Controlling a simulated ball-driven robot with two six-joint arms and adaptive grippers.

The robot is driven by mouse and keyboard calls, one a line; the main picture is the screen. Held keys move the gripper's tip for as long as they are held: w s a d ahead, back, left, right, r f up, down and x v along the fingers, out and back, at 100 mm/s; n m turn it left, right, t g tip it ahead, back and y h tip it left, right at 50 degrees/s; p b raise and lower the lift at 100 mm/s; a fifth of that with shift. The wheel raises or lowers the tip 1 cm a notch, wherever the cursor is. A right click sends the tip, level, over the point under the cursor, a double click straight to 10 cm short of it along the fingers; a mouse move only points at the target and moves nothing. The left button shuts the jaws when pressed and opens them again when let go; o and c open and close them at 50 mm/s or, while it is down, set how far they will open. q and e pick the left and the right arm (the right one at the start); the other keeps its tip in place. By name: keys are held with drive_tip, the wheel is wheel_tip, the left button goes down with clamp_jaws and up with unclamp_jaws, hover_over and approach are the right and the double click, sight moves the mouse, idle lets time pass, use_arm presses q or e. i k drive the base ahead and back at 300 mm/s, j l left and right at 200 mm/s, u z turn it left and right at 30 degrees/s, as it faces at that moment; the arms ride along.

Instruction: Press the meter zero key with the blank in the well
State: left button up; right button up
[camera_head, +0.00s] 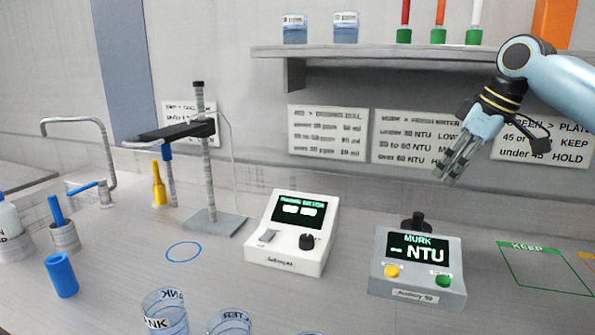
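The grey turbidity meter (380,270) stands on the bench at right, its screen reading "MURK – NTU". A yellow key (391,271) and a green key (443,281) sit on its front; their labels are too small to read. A black knob-like top (418,221) rises behind the screen where the well would be; whether the blank is under it is hidden. My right gripper (449,170) hangs in the air above and behind the meter, fingers pointing down and left, touching nothing. Its finger gap is unclear. My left gripper is out of view.
A white instrument (290,260) with a dark knob stands left of the meter. Glass beakers (165,312) are at the front edge, one label ending in "NK". A green "KEEP" outline (540,268) lies at right. A shelf (380,55) with tubes is above.

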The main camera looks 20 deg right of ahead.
sight(392, 270)
drive_tip(key=k+j, duration=0.35)
drive_tip(key=j, duration=0.15)
drive_tip(key=k+j, duration=0.35)
drive_tip(key=j, duration=0.2)
drive_tip(key=k+j, duration=0.4)
drive_tip(key=j, duration=0.1)
